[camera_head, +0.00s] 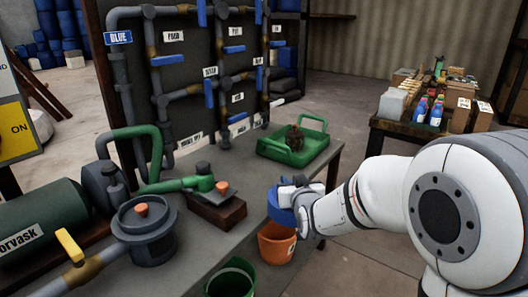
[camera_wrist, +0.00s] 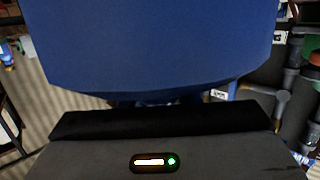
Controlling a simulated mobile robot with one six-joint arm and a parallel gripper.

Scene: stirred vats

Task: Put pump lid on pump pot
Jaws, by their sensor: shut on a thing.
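The grey pump pot (camera_head: 147,241) stands on the bench at the front left, joined to pipework. A round grey lid with an orange knob (camera_head: 141,210) appears to sit on top of it. My gripper (camera_head: 288,198) is shut on a blue thing (camera_head: 280,211), perhaps a bucket, held just above and behind an orange bucket (camera_head: 276,243) at the bench's right edge. In the wrist view the blue thing (camera_wrist: 165,45) fills the upper middle and hides what lies beyond. My fingertips are not clear.
A green bucket (camera_head: 232,279) stands at the front edge. A brown block (camera_head: 216,210) with an orange knob, a green tray (camera_head: 293,147) holding a dark object, and a green pump (camera_head: 38,222) occupy the bench. A pipe rack stands behind. Floor lies open to the right.

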